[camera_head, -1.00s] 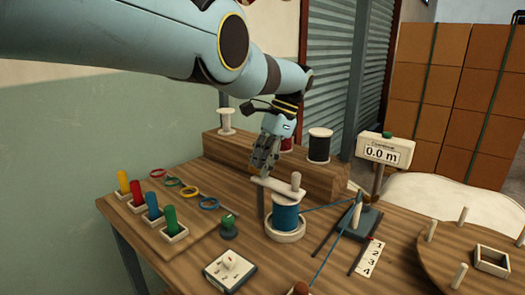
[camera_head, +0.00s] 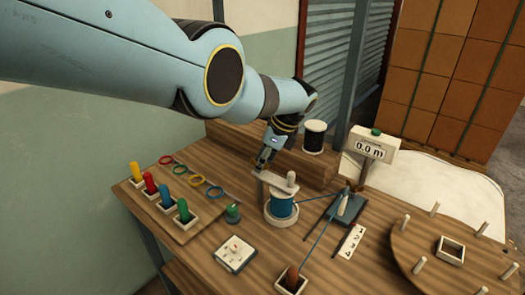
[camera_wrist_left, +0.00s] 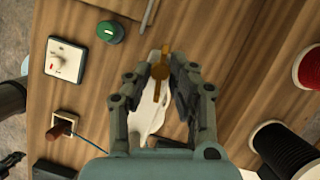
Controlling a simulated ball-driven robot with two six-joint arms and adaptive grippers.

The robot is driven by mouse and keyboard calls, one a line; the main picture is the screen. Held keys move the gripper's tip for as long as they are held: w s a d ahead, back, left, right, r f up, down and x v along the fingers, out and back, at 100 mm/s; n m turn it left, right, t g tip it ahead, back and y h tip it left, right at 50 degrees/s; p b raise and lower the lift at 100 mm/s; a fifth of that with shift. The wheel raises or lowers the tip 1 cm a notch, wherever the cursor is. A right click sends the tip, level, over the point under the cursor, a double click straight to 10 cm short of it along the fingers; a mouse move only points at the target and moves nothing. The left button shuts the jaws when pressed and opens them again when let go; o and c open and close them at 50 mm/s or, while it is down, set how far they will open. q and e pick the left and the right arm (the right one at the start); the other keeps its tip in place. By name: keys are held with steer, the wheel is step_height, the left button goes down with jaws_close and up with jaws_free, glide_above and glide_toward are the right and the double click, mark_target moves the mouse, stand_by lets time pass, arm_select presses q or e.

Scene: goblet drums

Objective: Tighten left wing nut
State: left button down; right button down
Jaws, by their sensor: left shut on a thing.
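A brass wing nut (camera_wrist_left: 160,70) shows in the left wrist view, between the fingertips of my left gripper (camera_wrist_left: 158,80). In the head view, my left gripper (camera_head: 263,160) points down at the left end of a pale flat bar (camera_head: 275,181) above the blue thread spool (camera_head: 281,208). The gripper is shut on the wing nut. The bar also shows below the nut in the left wrist view (camera_wrist_left: 148,112). In the head view the fingers mostly hide the nut. My right gripper is in neither view.
A green knob (camera_head: 233,212) and a white switch plate (camera_head: 235,254) lie left of the spool. A black spool (camera_head: 315,136) stands on the wooden ledge behind. A blue thread runs from the spool toward a small stand (camera_head: 343,205). A round pegged board (camera_head: 440,255) is at right.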

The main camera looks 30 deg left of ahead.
arm_select(q)
steer(key=shift+s+m+p, duration=0.1)
steer(key=shift+m+p, duration=0.4)
steer(key=shift+f+t, duration=0.1)
steer(key=shift+t, duration=0.2)
steer(key=c, duration=1.2)
jaws_free()
steer(key=shift+o, duration=0.2)
steer(key=shift+w+d+r, duration=0.2)
steer(key=shift+r, duration=0.25)
steer(key=v, duration=1.1)
steer(key=shift+s, duration=0.1)
